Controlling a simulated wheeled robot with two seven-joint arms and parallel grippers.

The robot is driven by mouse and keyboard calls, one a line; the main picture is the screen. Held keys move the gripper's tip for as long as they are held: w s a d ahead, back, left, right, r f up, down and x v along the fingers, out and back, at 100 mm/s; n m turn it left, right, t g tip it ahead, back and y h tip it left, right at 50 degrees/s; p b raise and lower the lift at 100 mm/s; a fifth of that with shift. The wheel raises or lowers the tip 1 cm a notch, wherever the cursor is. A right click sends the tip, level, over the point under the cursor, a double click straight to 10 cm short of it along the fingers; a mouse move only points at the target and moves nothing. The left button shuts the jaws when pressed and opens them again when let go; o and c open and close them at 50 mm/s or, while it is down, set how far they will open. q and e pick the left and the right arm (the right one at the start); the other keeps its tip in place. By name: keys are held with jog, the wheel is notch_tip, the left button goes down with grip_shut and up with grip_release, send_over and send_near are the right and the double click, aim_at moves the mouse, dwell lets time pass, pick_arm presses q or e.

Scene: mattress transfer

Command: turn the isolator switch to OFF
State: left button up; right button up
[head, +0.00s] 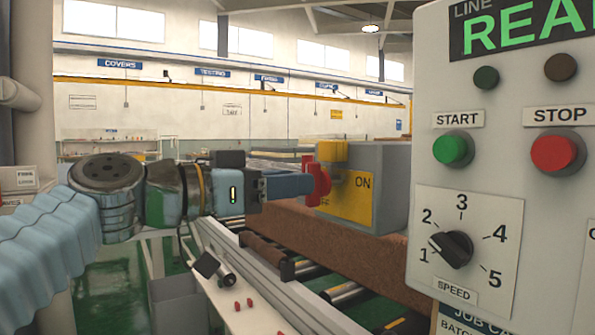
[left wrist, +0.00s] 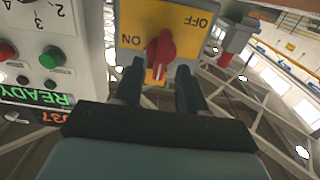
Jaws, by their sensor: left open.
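The isolator switch is a grey box (head: 391,180) with a yellow plate (head: 357,205) marked ON and OFF. Its red handle (head: 319,182) faces my left gripper (head: 308,186). In the left wrist view the red handle (left wrist: 161,54) stands roughly upright on the yellow plate (left wrist: 185,20), with ON to its left and OFF to its upper right. The open fingers (left wrist: 158,72) are on either side of the handle's near end, with a gap visible at each side. I cannot tell which mark the handle points to. My right gripper is not in view.
A control panel (head: 425,110) with START and STOP buttons and a SPEED dial (head: 452,249) stands close on the right. A roller conveyor (head: 345,292) with a brown slab (head: 330,245) runs below the switch. A grey and red fitting (left wrist: 236,38) shows beside the switch.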

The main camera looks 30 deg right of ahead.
aim_at(323, 184)
pick_arm(q)
jog(key=shift+w+d, duration=0.1)
jog(key=shift+d, duration=1)
grip_shut()
